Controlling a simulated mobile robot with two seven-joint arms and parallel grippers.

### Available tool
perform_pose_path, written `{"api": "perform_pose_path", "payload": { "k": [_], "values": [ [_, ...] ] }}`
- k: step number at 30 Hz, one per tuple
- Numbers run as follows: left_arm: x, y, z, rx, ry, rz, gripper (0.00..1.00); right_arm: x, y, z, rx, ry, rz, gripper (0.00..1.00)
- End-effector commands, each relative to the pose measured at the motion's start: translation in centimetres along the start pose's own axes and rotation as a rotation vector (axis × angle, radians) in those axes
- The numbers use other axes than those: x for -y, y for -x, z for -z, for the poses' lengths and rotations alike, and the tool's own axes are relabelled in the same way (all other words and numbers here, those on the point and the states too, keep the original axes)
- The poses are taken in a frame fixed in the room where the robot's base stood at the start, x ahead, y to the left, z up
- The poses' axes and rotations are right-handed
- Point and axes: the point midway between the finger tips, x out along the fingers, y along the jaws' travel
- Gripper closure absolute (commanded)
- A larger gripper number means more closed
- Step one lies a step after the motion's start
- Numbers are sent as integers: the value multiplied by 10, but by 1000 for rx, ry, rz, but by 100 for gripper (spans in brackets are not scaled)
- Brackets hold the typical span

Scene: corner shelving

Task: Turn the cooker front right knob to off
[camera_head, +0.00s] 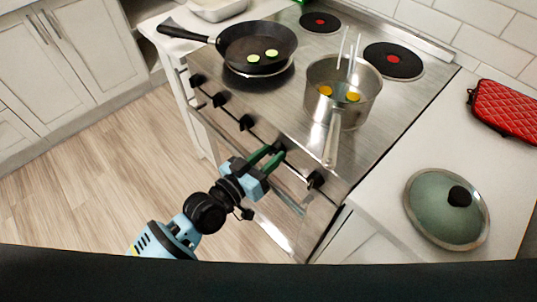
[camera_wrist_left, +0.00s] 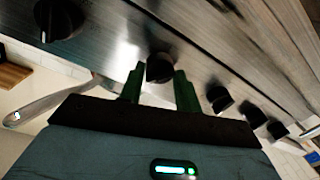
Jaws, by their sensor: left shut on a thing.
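The cooker (camera_head: 285,90) has a row of black knobs along its front edge. My left gripper (camera_head: 270,157) has its green fingers at the knob second from the right end, shut on it. In the left wrist view this dark knob (camera_wrist_left: 160,67) sits between the two green fingertips (camera_wrist_left: 160,86); its pointer mark is not readable. The rightmost knob (camera_head: 316,179) is free, and shows large at the upper left of the wrist view (camera_wrist_left: 60,18). The other knobs (camera_head: 220,99) are untouched. My right gripper is not in view.
A frying pan (camera_head: 240,45) with green slices stands on the left front burner. A steel pot (camera_head: 325,100) stands at the right, its handle (camera_head: 332,148) reaching toward the knobs. A glass lid (camera_head: 430,210) and red mitt (camera_head: 507,110) lie on the right counter.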

Motion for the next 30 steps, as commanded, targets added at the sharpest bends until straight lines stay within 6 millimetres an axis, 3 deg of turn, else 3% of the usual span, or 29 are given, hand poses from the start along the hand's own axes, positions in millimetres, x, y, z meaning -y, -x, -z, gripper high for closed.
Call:
{"api": "perform_pose_path", "payload": {
  "k": [15, 30],
  "values": [
    [0, 0, 1, 30, 459, -2, 90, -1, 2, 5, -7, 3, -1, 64],
    [1, 0, 0, 44, 671, -3, 90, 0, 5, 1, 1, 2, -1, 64]
  ]
}}
